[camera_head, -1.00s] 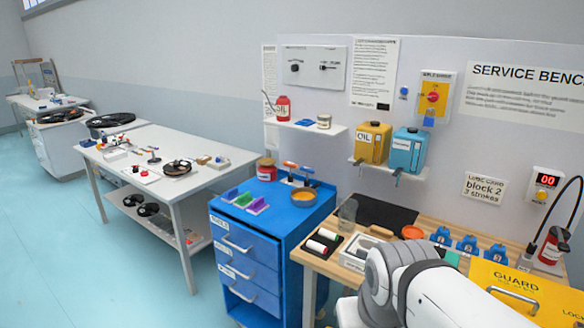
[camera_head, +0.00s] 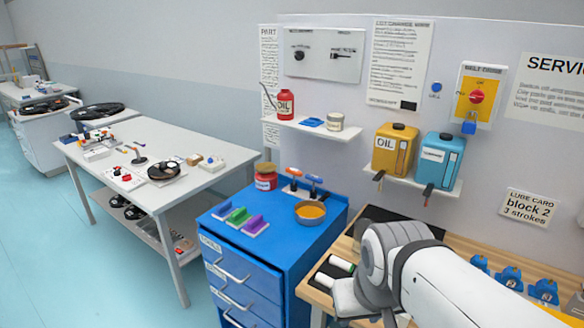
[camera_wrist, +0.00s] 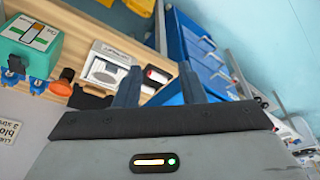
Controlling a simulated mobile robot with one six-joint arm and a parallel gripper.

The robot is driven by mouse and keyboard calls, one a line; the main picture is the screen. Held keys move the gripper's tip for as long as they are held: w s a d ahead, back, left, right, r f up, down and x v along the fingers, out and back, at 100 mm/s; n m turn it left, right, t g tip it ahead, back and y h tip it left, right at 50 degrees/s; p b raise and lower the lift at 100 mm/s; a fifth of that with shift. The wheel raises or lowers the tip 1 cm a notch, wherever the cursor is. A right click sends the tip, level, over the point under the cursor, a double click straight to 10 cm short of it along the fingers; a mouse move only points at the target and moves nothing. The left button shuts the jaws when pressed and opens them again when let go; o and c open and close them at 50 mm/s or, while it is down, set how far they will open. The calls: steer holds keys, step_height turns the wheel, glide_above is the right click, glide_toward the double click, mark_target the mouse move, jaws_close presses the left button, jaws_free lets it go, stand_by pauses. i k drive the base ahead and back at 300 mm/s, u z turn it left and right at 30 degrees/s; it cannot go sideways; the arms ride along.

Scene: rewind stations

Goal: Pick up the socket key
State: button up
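I cannot single out the socket key for certain. Two upright tools with an orange handle (camera_head: 294,172) and a blue handle (camera_head: 315,179) stand at the back of the blue drawer cabinet (camera_head: 233,267); either may be it, and their lower ends are too small to read. My gripper (camera_wrist: 158,82) shows in the wrist view with its two dark fingers apart and nothing between them. It faces the wooden bench edge and the blue drawers. In the head view my white arm hides the gripper and part of the bench.
On the cabinet are green, purple and blue blocks, an amber-filled bowl (camera_head: 310,212) and a red jar (camera_head: 265,177). A shelf with yellow (camera_head: 394,150) and blue (camera_head: 440,160) cans overhangs the bench. A white table (camera_head: 200,151) stands left. Floor between is clear.

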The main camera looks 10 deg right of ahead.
mark_target(294, 173)
steer(key=u, duration=2)
steer(key=i, duration=2.5)
steer(key=z, duration=0.9)
steer(key=k, duration=0.1)
steer(key=z, duration=2.35)
